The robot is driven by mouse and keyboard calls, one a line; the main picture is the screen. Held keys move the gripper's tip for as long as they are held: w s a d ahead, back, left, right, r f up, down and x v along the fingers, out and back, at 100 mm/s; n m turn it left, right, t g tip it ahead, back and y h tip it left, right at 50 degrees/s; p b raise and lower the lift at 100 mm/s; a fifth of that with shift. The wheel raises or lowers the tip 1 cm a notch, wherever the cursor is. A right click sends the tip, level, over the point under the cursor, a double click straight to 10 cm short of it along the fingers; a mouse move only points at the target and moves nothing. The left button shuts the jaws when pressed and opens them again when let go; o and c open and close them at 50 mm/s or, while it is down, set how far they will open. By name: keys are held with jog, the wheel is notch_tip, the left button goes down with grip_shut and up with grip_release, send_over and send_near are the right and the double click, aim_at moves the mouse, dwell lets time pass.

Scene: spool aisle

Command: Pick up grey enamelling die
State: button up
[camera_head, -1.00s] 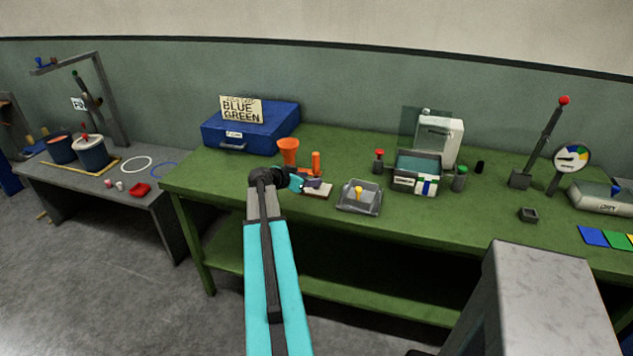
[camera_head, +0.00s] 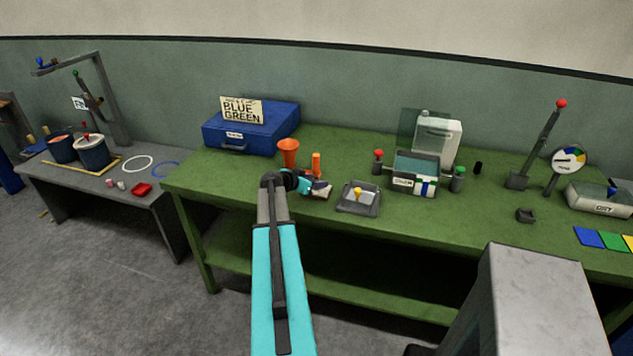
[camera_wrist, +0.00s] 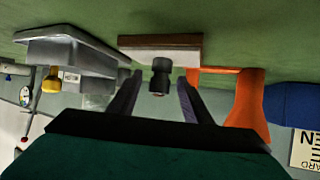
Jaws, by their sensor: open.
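The small dark grey die (camera_wrist: 160,76) shows in the wrist view between my fingertips, with a narrow waist and a rounded head. It appears to stand on a white pad with a brown edge (camera_wrist: 160,42), and the wrist picture is upside down. My gripper (camera_wrist: 158,90) is open, with one finger on each side of the die and a visible gap to each. In the head view my gripper (camera_head: 314,185) is low over the green bench, at the same pad (camera_head: 322,196). There my gripper hides the die.
An orange funnel and stand (camera_head: 289,152) are close behind my gripper; the orange part also shows in the wrist view (camera_wrist: 247,100). A grey tray (camera_head: 358,208) with a yellow-topped piece is close at right. A blue case (camera_head: 250,132) stands behind. The bench (camera_head: 425,222) front is clear.

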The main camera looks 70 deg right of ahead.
aim_at(316, 179)
jog(key=shift+s+d+f, duration=0.1)
jog(key=shift+d+f, duration=0.05)
jog(key=shift+d, duration=0.1)
dwell(0.4)
grip_shut()
jog(key=shift+r+b, duration=0.7)
jog(key=shift+r, duration=0.4)
jog(key=shift+a+r+b, duration=0.35)
jog(key=shift+r+b, duration=0.05)
jog(key=shift+r, duration=0.25)
jog(key=a+r+b, duration=0.1)
jog(key=a+b, duration=0.3)
jog(key=a, duration=1.1)
jog(key=shift+a+r+b, duration=0.15)
jog(key=shift+r+b, duration=0.15)
jog(key=shift+b, duration=0.05)
